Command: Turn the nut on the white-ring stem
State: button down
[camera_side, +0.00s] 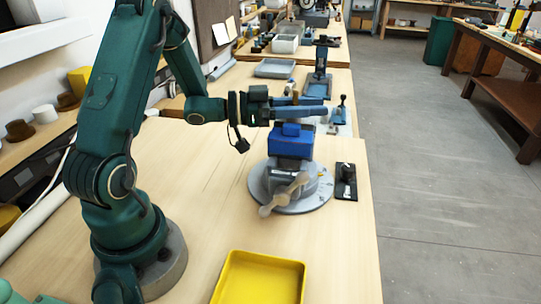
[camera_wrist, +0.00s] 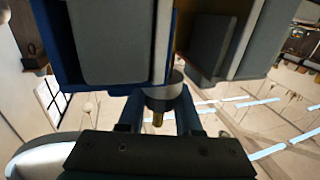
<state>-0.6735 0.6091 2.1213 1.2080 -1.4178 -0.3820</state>
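My gripper (camera_side: 322,107) has two long blue fingers, level above the blue vise (camera_side: 290,146). In the wrist view, a finger (camera_wrist: 189,112) shows on each side of a short grey cylinder (camera_wrist: 165,93) with a brass tip (camera_wrist: 157,119). The cylinder lies near the gap between two large blue-and-grey blocks, which look like the vise jaws. I cannot tell whether the fingers touch the cylinder or stand apart from it. A white ring and a separate nut cannot be made out. In the side view, the fingers hide whatever stands in the vise.
The vise sits on a round grey turntable (camera_side: 312,199) with a tan handle (camera_side: 284,194) at its front. A black plate with a small fixture (camera_side: 346,182) lies at its right. A yellow tray (camera_side: 260,278) is at the front. The wooden bench (camera_side: 215,195) between is mostly clear.

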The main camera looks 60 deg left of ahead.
jog(key=shift+y, duration=0.3)
jog(key=n+y, duration=0.1)
jog(key=n+t+y, duration=0.1)
jog(key=y, duration=0.1)
jog(key=n+t+y, duration=0.1)
jog(key=y, duration=0.1)
jog(key=shift+w+a+n, duration=0.15)
jog(key=shift+a+n, duration=0.2)
jog(key=shift+n, duration=0.05)
jog(key=shift+a+n+y, duration=0.2)
jog(key=shift+n+y, duration=0.2)
jog(key=shift+y, duration=0.3)
jog(key=c, duration=0.6)
grip_release()
